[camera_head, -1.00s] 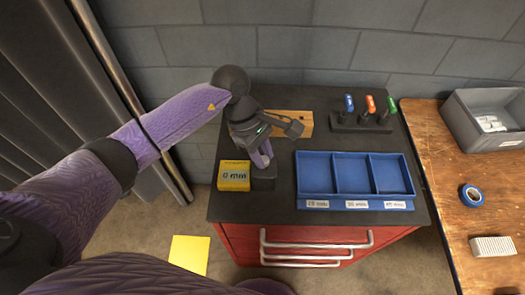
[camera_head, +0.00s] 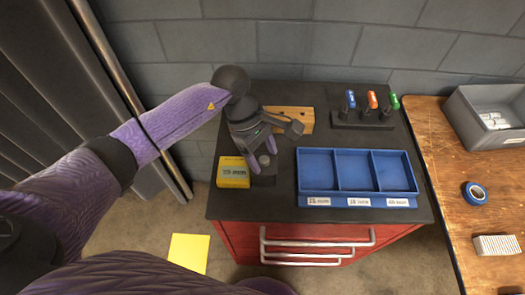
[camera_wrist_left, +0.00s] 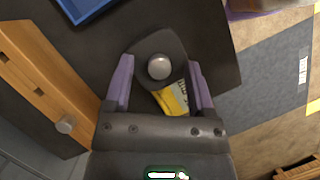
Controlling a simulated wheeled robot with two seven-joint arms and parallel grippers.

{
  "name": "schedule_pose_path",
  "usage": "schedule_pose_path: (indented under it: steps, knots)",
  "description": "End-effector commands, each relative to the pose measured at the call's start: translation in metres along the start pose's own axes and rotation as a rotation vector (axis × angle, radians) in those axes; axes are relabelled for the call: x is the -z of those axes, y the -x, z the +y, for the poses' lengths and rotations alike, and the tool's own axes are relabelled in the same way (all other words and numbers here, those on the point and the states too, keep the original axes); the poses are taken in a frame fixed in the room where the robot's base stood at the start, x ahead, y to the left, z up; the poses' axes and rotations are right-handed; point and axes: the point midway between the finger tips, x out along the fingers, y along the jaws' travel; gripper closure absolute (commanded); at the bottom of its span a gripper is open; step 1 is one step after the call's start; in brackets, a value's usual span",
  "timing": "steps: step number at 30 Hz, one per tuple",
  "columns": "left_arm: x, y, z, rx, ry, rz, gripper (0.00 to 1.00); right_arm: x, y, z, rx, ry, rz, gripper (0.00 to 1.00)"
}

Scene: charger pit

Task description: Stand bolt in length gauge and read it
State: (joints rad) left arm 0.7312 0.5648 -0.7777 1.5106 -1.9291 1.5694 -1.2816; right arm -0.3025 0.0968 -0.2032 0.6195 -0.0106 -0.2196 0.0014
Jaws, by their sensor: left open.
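A bolt with a round silver head (camera_wrist_left: 159,67) stands in the dark length gauge (camera_wrist_left: 174,46), seen from above in the wrist view. The head also shows in the head view (camera_head: 264,160). How deep its shank sits is hidden. My left gripper (camera_head: 262,157) is open over the gauge, with one purple finger on each side of the bolt head and gaps between; it also shows in the wrist view (camera_wrist_left: 160,77). A yellow box (camera_head: 233,172) with a dark panel adjoins the gauge; its text is too small to read.
A blue tray (camera_head: 329,200) with three empty, labelled compartments lies right of the gauge. A wooden block (camera_head: 296,115) is behind the gripper, with a silver peg or bolt (camera_wrist_left: 65,125). A rack (camera_head: 362,121) of coloured-handled tools stands at the back right.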

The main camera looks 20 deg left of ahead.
Motion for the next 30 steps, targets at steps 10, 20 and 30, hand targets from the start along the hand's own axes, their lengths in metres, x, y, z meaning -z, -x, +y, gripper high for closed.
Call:
schedule_pose_path:
  steps: [10,20,30]
  knots:
    - [0.000,0.054,0.001,-0.004,-0.001,0.003,0.30,0.000,0.011,0.004,-0.004,0.001,0.003,0.41]
    - [0.000,0.100,0.000,0.000,0.000,0.000,0.30,0.002,0.015,0.002,-0.002,0.001,0.008,0.41]
    - [0.000,0.099,0.000,0.000,0.000,0.000,0.30,0.002,0.015,0.002,-0.001,-0.001,0.008,0.41]
